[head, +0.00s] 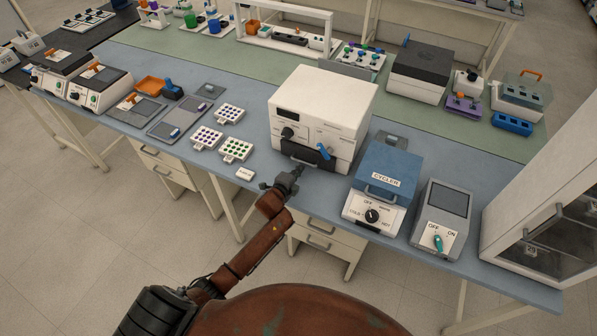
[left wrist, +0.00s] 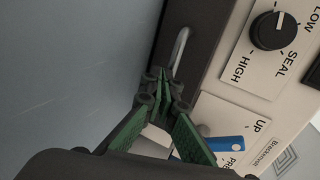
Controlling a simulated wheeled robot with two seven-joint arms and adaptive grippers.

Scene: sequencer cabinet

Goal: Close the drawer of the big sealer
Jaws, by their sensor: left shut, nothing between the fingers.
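The big sealer (head: 322,105) is a white box on the blue bench, with a black knob and a blue lever on its front. Its dark drawer (left wrist: 204,32) has a metal handle (left wrist: 180,46) and sits low on the front; how far it stands out is hard to tell. In the head view the drawer handle (head: 300,163) is just beyond my left gripper (head: 288,182). In the left wrist view my left gripper (left wrist: 160,78) is shut and empty, its fingertips close to the handle and drawer front; whether they touch is unclear. My right gripper is not in view.
The blue cycler (head: 388,172) stands right of the sealer, then a grey device with an OFF/ON switch (head: 437,210). Coloured tube racks (head: 236,150) and a small white label block (head: 245,174) lie to the left. A glass-fronted cabinet (head: 545,205) bounds the right.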

